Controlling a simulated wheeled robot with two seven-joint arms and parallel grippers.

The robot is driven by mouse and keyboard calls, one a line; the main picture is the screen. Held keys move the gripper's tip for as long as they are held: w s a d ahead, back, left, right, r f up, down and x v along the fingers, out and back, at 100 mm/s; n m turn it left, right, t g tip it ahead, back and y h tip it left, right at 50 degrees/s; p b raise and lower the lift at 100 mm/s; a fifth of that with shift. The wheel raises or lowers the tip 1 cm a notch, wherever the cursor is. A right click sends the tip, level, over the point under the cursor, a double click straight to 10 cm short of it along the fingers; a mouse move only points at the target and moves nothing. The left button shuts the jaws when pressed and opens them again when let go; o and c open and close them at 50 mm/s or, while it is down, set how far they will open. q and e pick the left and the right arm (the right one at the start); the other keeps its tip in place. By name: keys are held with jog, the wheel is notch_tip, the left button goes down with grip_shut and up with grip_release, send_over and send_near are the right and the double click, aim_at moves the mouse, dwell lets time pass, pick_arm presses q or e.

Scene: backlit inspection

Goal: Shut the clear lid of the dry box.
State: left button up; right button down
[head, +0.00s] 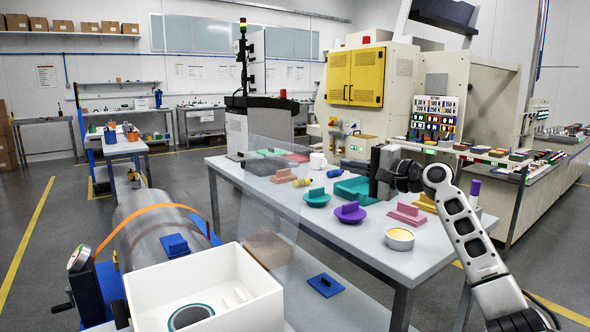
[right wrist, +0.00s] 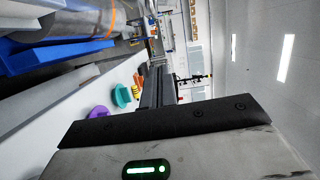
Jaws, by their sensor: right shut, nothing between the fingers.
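The dry box (head: 262,306) is a white open-topped box at the bottom left of the head view. Its clear lid (head: 268,185) is a faint see-through panel standing up at the box's right side, so the box is open. A round dark piece with a teal rim (head: 190,317) and small white parts lie inside. My right gripper (head: 349,165) is shut and empty over the long table, to the right of the lid and apart from it. Its fingers also show in the right wrist view (right wrist: 158,80). My left gripper is not in view.
The long grey table (head: 345,240) carries a purple knobbed piece (head: 350,213), teal pieces, pink blocks and a round tin (head: 399,239). A metal cylinder (head: 150,232) with an orange strap lies behind the box. A blue block (head: 325,285) is right of the box.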

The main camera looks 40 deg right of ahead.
pick_arm(q)
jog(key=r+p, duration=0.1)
jog(key=p, duration=0.2)
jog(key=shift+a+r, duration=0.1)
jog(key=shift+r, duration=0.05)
pick_arm(e)
jog(key=w+a, duration=0.5)
jog(key=w, duration=0.5)
jog(key=shift+a, duration=0.15)
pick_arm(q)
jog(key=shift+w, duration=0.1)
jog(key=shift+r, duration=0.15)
pick_arm(e)
jog(key=shift+w, duration=0.1)
